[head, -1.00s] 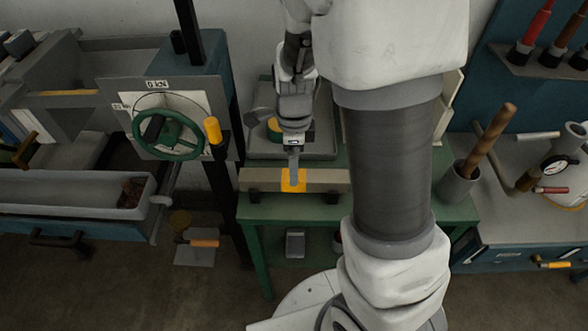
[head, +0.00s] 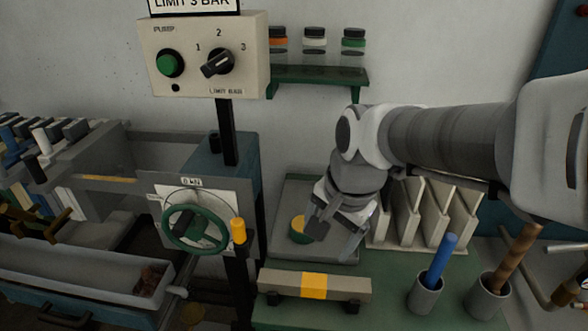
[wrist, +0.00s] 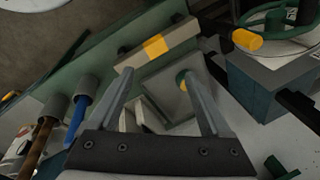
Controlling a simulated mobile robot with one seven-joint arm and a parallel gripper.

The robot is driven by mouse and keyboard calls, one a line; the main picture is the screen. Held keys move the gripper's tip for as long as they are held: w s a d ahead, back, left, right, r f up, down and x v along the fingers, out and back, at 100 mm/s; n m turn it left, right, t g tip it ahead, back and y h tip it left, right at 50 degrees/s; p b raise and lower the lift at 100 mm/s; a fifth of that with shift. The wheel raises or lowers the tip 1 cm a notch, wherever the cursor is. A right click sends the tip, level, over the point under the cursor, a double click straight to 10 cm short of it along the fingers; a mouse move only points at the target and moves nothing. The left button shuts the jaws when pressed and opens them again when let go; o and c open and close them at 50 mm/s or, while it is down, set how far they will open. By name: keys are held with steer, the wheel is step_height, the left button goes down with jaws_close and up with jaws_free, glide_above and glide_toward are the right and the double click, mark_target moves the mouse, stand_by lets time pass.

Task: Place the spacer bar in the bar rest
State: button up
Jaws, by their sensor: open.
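The spacer bar (head: 337,288) is a grey-beige bar with a yellow band around its middle. It lies level on two dark supports, which look like the bar rest (head: 351,307), near the front of the green table. The bar also shows in the wrist view (wrist: 178,36), beyond my fingertips. My gripper (head: 331,243) is open and empty, above and behind the bar, over a grey tray. In the wrist view my gripper (wrist: 155,75) shows two spread fingers with nothing between them. The bar hides most of the rest.
The grey tray (head: 345,254) holds a green and yellow round thing (head: 299,229). A cup with a blue-handled tool (head: 426,297) and another with a wooden handle (head: 488,300) stand right of the bar. A press with a green handwheel (head: 195,227) is at left. Pale upright plates (head: 430,212) stand behind.

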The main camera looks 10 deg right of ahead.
steer(key=s+r+n+t, duration=0.2)
steer(key=s+r+n, duration=0.2)
steer(key=s+n, duration=0.3)
steer(key=shift+s+d+r+n+t+h, duration=0.15)
steer(key=shift+d+r+n+t+h, duration=0.2)
steer(key=shift+n, duration=1.25)
steer(key=shift+a+f, duration=0.1)
steer(key=shift+a, duration=0.05)
steer(key=shift+c, duration=0.2)
steer(key=c, duration=0.5)
steer(key=shift+a, duration=0.15)
